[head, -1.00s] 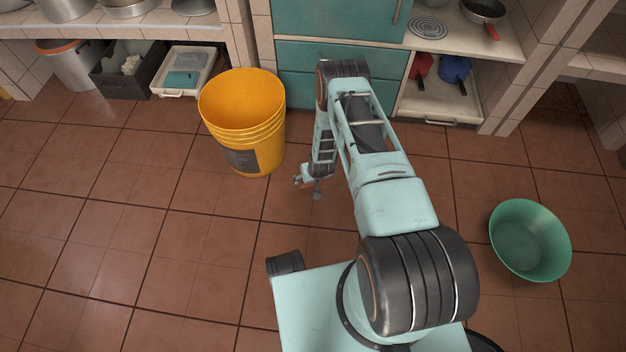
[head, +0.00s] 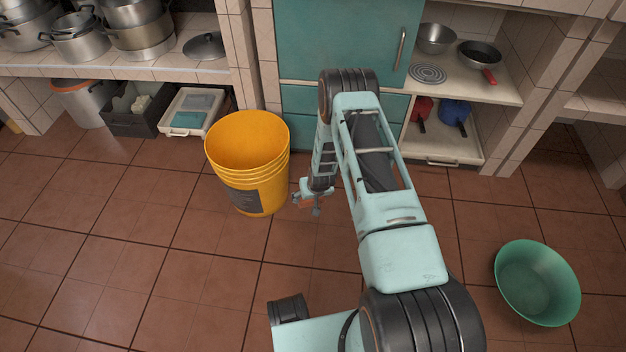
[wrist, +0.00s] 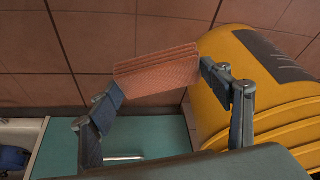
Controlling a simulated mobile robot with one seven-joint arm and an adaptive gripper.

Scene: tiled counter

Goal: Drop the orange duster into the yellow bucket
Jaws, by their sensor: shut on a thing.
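The yellow bucket (head: 238,176) stands upright on the floor, left of my arm in the head view. Its mouth is open and no contents show. In the wrist view its ribbed side (wrist: 225,120) fills the right. My gripper (head: 308,203) hangs just right of the bucket, below its rim and outside it. The wrist view shows my gripper (wrist: 160,88) with its two fingers closed on the ends of the orange duster (wrist: 155,64), a ribbed block. Only a small bit of the duster (head: 305,204) shows in the head view.
A green basin (head: 538,283) stands on the floor at the right. Teal cabinets (head: 340,45) and shelves with pots are behind. A dark crate (head: 140,122) and a white tray (head: 185,128) sit under the left counter. The left floor is clear.

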